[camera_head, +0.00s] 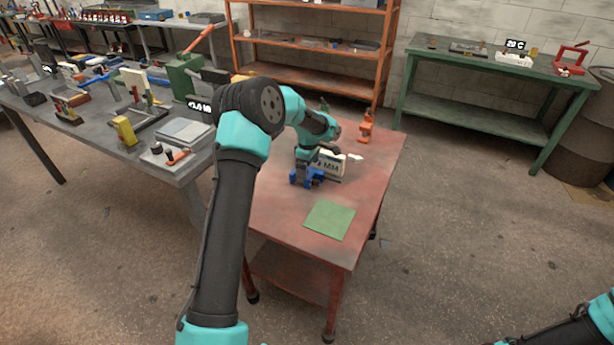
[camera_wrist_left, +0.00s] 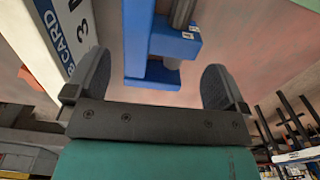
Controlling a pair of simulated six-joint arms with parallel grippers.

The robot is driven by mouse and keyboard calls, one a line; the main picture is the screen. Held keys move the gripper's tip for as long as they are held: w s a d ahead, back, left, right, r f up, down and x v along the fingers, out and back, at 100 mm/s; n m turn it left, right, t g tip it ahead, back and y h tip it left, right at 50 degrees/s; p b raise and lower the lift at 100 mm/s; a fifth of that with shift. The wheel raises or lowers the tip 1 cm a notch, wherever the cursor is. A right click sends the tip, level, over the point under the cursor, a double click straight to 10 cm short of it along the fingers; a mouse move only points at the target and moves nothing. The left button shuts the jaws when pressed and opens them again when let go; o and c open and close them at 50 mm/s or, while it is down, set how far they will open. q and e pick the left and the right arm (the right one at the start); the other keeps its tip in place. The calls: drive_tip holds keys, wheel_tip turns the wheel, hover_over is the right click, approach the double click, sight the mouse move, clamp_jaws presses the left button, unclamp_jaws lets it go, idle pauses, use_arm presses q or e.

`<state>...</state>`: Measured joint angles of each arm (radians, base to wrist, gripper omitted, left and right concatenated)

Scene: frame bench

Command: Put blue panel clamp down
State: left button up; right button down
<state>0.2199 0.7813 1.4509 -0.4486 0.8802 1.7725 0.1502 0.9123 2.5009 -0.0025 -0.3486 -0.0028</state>
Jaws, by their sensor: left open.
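My left gripper (camera_wrist_left: 155,72) is open around or just short of the clamp. In the left wrist view the blue clamp (camera_wrist_left: 150,45) shows between the two dark fingers, with visible gaps on both sides. In the head view my wrist hides part of the clamp and the fingertips. My right gripper is out of view; only part of that arm shows at the lower right.
A white lettered box (camera_head: 330,163) stands close beside the clamp, and its side (camera_wrist_left: 62,30) shows near the left finger. An orange clamp (camera_head: 367,127) stands at the bench's far end. The green mat is bare. A grey table (camera_head: 185,135) with tools is at the left.

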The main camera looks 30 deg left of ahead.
use_arm(q)
drive_tip(key=shift+f, duration=2.3)
drive_tip(key=c, duration=1.1)
drive_tip(key=shift+o, duration=0.2)
drive_tip(key=shift+r, duration=0.1)
drive_tip(key=shift+r, duration=0.8)
wheel_tip(320, 180, up, 2)
drive_tip(key=shift+r, duration=0.1)
drive_tip(key=s+d, duration=0.3)
drive_tip(key=s, duration=0.1)
drive_tip(key=s+d, duration=0.3)
drive_tip(key=s, duration=0.2)
drive_tip(key=s+d+r, duration=0.1)
drive_tip(key=s+d, duration=0.2)
drive_tip(key=s, duration=0.1)
drive_tip(key=shift+s, duration=0.15)
